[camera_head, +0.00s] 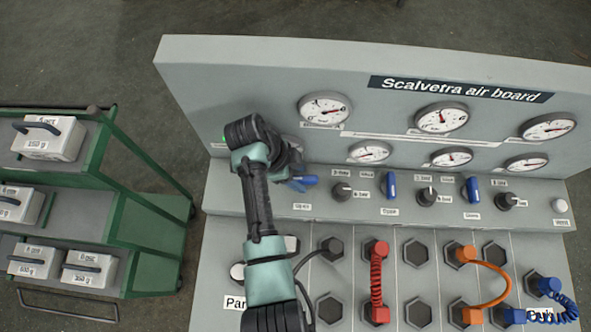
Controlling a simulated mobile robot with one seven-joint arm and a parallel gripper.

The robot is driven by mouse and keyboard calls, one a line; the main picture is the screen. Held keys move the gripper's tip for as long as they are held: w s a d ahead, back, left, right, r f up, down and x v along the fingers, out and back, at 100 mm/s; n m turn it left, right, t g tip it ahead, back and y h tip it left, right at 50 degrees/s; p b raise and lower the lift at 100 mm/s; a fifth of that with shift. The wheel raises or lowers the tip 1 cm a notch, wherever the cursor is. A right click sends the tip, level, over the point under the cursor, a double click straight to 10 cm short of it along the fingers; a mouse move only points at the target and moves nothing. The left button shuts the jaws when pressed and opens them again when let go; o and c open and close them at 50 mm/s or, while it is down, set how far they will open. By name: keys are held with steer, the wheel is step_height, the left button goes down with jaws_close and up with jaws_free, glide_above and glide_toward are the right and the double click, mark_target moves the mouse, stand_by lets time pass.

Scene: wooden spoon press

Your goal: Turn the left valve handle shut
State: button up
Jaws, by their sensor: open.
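The left valve handle (300,184) is blue and sits on the ledge of the grey air board (250,85). It lies roughly sideways, unlike the other two blue handles, and its left part is hidden behind my arm. My gripper (289,171) is at the left handle, just above and left of its visible part. My own wrist mostly covers the fingers, and I cannot tell whether they touch the handle. The gripper is open.
The middle handle (391,185) and right handle (472,188) stand upright, beside black knobs (341,192). Gauges (325,107) line the panel above. Hex sockets with a red coiled cord (376,280) and orange cord (495,280) lie below. A green rack (160,245) stands at left.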

steer(key=v, duration=1.3)
steer(key=shift+p, duration=0.4)
steer(key=o, duration=0.4)
steer(key=shift+d, duration=0.15)
steer(key=shift+c, duration=0.2)
steer(key=shift+o, duration=1.2)
steer(key=shift+d+f+n, duration=0.15)
steer(key=shift+d+n, duration=0.05)
steer(key=shift+n, duration=0.1)
steer(key=shift+o, duration=0.6)
steer(key=shift+s+d+f+n+y, duration=0.15)
steer(key=shift+d+n+y, duration=0.15)
steer(key=shift+n, duration=0.2)
steer(key=s+d+n+t+y+p, duration=0.2)
steer(key=s+d+n+t+y, duration=0.3)
steer(key=n, duration=1.1)
steer(key=shift+g, duration=0.6)
steer(key=x, duration=0.8)
steer(key=d+x, duration=0.1)
steer(key=x, duration=0.3)
steer(key=shift+w+d+f+p, duration=0.1)
steer(key=shift+w+f+p, duration=0.25)
steer(key=shift+w, duration=0.2)
